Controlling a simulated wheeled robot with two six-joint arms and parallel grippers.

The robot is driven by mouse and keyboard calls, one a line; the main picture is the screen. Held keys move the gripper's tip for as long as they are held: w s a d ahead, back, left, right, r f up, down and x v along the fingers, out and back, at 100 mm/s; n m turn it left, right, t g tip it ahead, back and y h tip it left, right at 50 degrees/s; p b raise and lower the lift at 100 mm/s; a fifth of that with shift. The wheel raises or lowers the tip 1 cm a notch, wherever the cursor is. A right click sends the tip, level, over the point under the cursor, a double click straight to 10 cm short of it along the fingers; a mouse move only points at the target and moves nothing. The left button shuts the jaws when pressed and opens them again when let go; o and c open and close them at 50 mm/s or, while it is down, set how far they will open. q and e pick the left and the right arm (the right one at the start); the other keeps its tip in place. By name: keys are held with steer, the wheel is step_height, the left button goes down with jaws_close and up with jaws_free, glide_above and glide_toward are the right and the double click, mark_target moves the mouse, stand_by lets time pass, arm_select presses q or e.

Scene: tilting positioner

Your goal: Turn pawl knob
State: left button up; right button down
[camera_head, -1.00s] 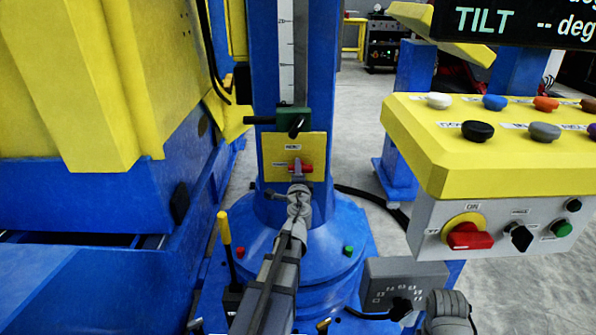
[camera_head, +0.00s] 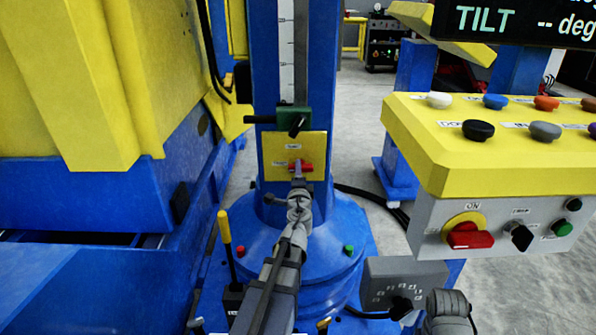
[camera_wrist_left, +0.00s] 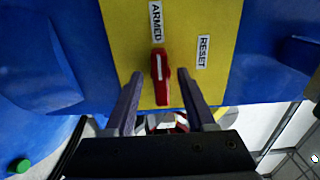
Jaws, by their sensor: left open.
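The pawl knob (camera_head: 301,166) is a red handle on a yellow plate (camera_head: 316,144) on the blue column. In the left wrist view the knob (camera_wrist_left: 160,76) has a white line, and its upper end is near the ARMED label (camera_wrist_left: 157,20); the RESET label (camera_wrist_left: 203,51) is to its right. My left gripper (camera_head: 299,180) is open in front of the plate. In the wrist view its fingers (camera_wrist_left: 160,74) lie on either side of the knob with gaps showing; I cannot tell how deep they reach. My right gripper is not visible.
A yellow control console (camera_head: 440,150) with several knobs stands right. A green clamp (camera_head: 293,118) sits above the plate. A yellow-handled lever (camera_head: 225,230) stands lower left, and a grey box (camera_head: 400,280) lower right. Yellow and blue machinery (camera_head: 80,100) fills the left.

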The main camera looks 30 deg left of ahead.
arm_select(q)
steer(key=v, duration=0.5)
steer(key=shift+s+d, duration=0.15)
steer(key=shift+s, duration=0.1)
